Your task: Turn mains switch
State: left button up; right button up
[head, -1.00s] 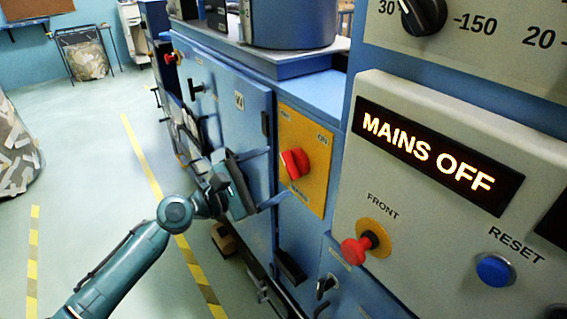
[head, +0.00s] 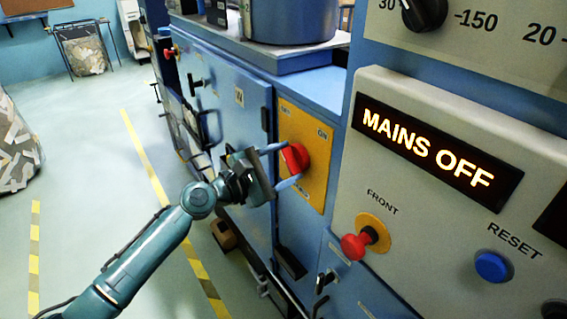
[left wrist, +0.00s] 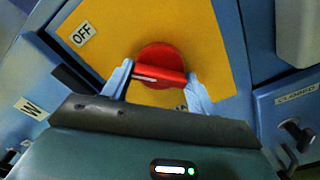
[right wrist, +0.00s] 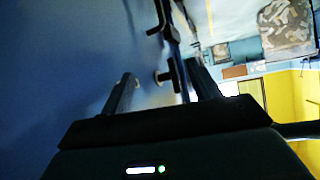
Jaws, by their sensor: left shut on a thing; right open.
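The mains switch (head: 296,158) is a red rotary knob on a yellow plate (head: 316,134) with OFF and ON labels, on the blue cabinet. My left gripper (head: 287,166) is at the knob, with one finger on each side. In the left wrist view the knob (left wrist: 157,58) is a red disc with a raised bar, and the fingers of my left gripper (left wrist: 158,80) are closed on the bar's ends. A lit sign (head: 428,151) reads MAINS OFF. My right gripper (right wrist: 160,92) shows only in the right wrist view, open and empty, near a dark blue surface.
A red FRONT button (head: 362,240) and a blue RESET button (head: 492,267) project from the grey panel right of the switch. A black handle (head: 290,262) sits below the plate. Open floor with yellow striped lines lies at left.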

pick_arm(q)
jog(key=c, duration=0.3)
jog(key=shift+c, duration=0.2)
